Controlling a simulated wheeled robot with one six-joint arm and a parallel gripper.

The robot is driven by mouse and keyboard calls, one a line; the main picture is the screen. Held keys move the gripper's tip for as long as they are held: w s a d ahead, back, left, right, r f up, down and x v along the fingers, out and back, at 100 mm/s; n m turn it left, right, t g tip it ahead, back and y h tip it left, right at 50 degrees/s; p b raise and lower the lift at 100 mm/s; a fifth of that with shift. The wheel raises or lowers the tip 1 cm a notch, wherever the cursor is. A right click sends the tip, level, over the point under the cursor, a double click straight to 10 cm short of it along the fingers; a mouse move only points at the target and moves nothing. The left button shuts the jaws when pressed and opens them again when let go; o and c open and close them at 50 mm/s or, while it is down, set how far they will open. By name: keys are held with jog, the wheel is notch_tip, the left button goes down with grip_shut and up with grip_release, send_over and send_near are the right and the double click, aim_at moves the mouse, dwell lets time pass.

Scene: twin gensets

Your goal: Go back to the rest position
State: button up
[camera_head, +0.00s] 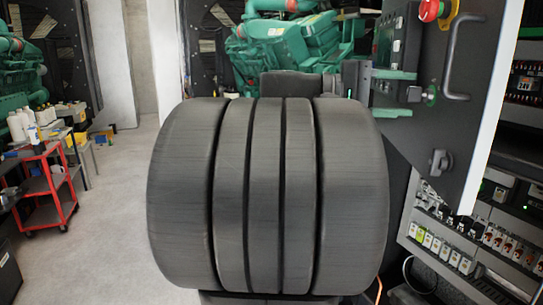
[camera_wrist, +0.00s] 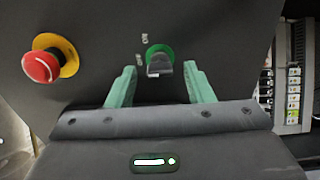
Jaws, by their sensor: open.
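My gripper (camera_wrist: 160,82) has two green fingers, which stand apart with nothing held between them. In the wrist view a dark switch knob on a green ring (camera_wrist: 160,52) shows between and just beyond the fingertips, on a dark panel. I cannot tell how far the fingertips are from the panel. In the head view my gripper (camera_head: 410,94) is at the right, with its fingers pointing at the dark cabinet door (camera_head: 475,125). The green-ringed switch (camera_head: 431,93) is just past its fingertips. My own arm hides the middle of the head view.
A red emergency stop button on yellow (camera_wrist: 42,66) sits left of the switch; it also shows in the head view (camera_head: 431,10). A door handle (camera_head: 459,55) sticks out at the right. An open cabinet (camera_head: 470,240) is below. A red cart (camera_head: 45,190) stands left beside clear floor.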

jog(key=w+a+b, duration=0.2)
jog(key=a, duration=1)
jog(key=d, duration=0.4)
jog(key=s+d+p, duration=0.1)
jog(key=d, duration=0.4)
jog(key=s+d, duration=0.1)
jog(key=d, duration=0.3)
jog(key=shift+s+d+f+p, duration=0.1)
jog(key=shift+d+f+p, duration=0.1)
jog(key=shift+p, duration=0.15)
jog(key=m+b, duration=0.2)
jog(key=m, duration=0.1)
jog(key=shift+a, duration=0.2)
jog(key=m+b, duration=0.2)
jog(key=m, duration=0.3)
jog(key=m+b, duration=0.1)
jog(key=m, duration=0.1)
jog(key=m+b, duration=0.1)
jog(key=m, duration=0.1)
jog(key=shift+a+r, duration=0.2)
jog(key=shift+a, duration=0.1)
jog(key=shift+f, duration=0.1)
